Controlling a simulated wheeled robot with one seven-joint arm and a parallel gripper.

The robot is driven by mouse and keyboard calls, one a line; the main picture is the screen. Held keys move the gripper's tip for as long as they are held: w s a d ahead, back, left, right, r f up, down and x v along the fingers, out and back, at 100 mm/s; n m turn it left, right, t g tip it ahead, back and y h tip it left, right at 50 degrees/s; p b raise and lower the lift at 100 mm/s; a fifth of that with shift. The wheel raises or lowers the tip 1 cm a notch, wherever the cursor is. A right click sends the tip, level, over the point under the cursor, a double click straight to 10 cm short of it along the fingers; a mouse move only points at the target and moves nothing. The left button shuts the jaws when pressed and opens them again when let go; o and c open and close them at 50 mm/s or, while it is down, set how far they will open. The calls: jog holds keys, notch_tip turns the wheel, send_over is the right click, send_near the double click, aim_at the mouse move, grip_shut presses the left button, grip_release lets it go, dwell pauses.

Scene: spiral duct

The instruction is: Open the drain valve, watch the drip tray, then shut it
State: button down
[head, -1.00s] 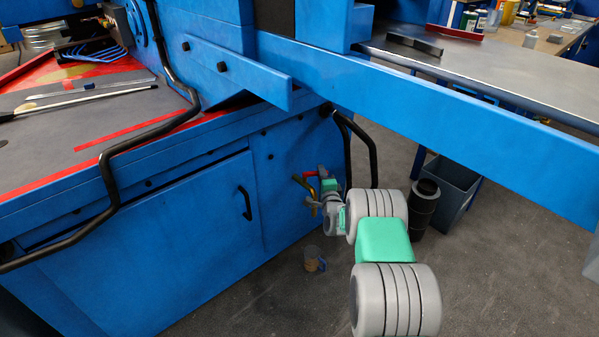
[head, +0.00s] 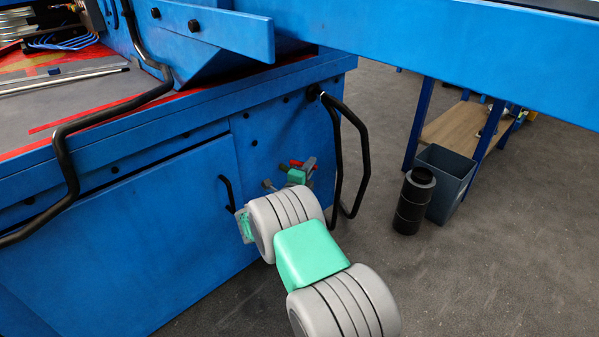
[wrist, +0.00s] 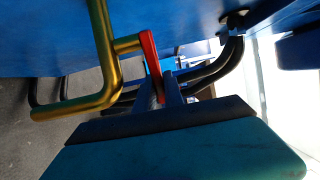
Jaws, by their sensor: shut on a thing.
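The drain valve's red lever (head: 296,163) shows small on the blue cabinet side in the head view. The lever (wrist: 150,65) is larger in the wrist view, beside the bent brass pipe (wrist: 102,60). My gripper (wrist: 168,85) is shut on the red lever, with its fingertips at the lever's end. In the head view my gripper (head: 307,168) is small and partly hidden by my own arm. A bit of the brass pipe (head: 268,185) shows to its left. No drip tray is visible; my arm covers the floor below the valve. I see no flow from the pipe.
A black bent rail (head: 362,165) stands out from the cabinet just right of the valve. A black cylinder (head: 411,205) and a grey bin (head: 447,180) stand on the floor further right. The floor in front of them is clear.

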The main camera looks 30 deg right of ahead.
jog(key=shift+s+m+g+h, duration=0.25)
jog(key=shift+m+g+h, duration=0.05)
jog(key=shift+g, duration=0.1)
jog(key=shift+a, duration=0.2)
jog(key=c, duration=1.4)
grip_release()
jog(key=shift+w+a, duration=0.1)
jog(key=shift+a, duration=0.05)
jog(key=shift+c, duration=0.2)
jog(key=p+v, duration=0.1)
jog(key=v, duration=0.6)
jog(key=shift+s+a+p, duration=0.25)
jog(key=shift+s+p, duration=0.05)
jog(key=shift+p, duration=0.05)
